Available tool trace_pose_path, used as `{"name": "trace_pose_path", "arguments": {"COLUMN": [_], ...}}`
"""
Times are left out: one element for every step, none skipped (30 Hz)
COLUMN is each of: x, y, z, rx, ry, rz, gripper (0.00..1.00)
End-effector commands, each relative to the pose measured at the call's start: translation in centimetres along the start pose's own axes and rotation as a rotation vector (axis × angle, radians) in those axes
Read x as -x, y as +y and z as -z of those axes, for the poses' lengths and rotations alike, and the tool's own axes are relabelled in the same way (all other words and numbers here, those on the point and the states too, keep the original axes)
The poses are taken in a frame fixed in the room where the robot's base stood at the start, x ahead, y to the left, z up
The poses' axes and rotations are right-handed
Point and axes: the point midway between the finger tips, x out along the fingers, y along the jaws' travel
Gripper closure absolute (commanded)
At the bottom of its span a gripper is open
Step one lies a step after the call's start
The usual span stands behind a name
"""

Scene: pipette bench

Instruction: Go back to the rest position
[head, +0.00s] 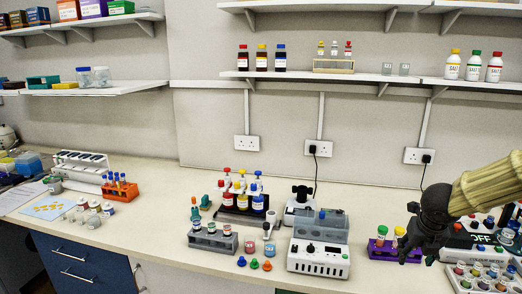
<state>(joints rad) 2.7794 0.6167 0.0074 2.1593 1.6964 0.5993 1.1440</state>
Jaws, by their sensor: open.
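My gripper (412,247) is at the right of the head view, at the end of my arm, which comes in from the right edge. It is dark and points down over the right part of the bench, near a purple rack (383,250) with colour-capped tubes. The jaws are open, and I see nothing held between them. The gripper hides part of the bench and of the things behind it. I cannot tell how high it is above the bench.
A white device (318,262) stands left of the gripper. A grey tube rack (212,241), a bottle stand (240,216) and loose caps are further left. A crowded vial tray (482,284) is below my arm. The bench (150,225) has free room left of centre.

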Motion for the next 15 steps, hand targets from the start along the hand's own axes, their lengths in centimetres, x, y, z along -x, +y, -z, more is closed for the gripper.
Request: {"name": "trace_pose_path", "arguments": {"x": [-0.5, -0.8, -1.2, -1.5, -1.8, -2.3, -2.6, -3.0, -3.5, -3.9, -4.3, -5.0, -5.5, -6.1, -6.9], "y": [0.2, 0.3, 0.4, 0.4, 0.4, 0.4, 0.4, 0.4, 0.4, 0.4, 0.4, 0.5, 0.5, 0.6, 0.6], "z": [0.3, 0.5, 0.8, 0.9, 1.2, 1.5, 1.8, 2.0, 2.4, 2.8, 3.1, 3.7, 4.1, 4.5, 5.3], "rx": [0.032, 0.054, 0.086, 0.106, 0.131, 0.166, 0.193, 0.222, 0.262, 0.296, 0.330, 0.385, 0.427, 0.476, 0.548], "ry": [0.005, 0.007, 0.010, 0.012, 0.014, 0.018, 0.021, 0.024, 0.028, 0.034, 0.037, 0.045, 0.051, 0.056, 0.066], "rz": [0.010, 0.016, 0.025, 0.031, 0.038, 0.048, 0.056, 0.064, 0.073, 0.082, 0.090, 0.102, 0.110, 0.119, 0.132], "gripper": [0.48, 0.48, 0.48, 0.48, 0.48, 0.48, 0.48, 0.48, 0.48, 0.48, 0.48, 0.48, 0.48, 0.48, 0.48]}}
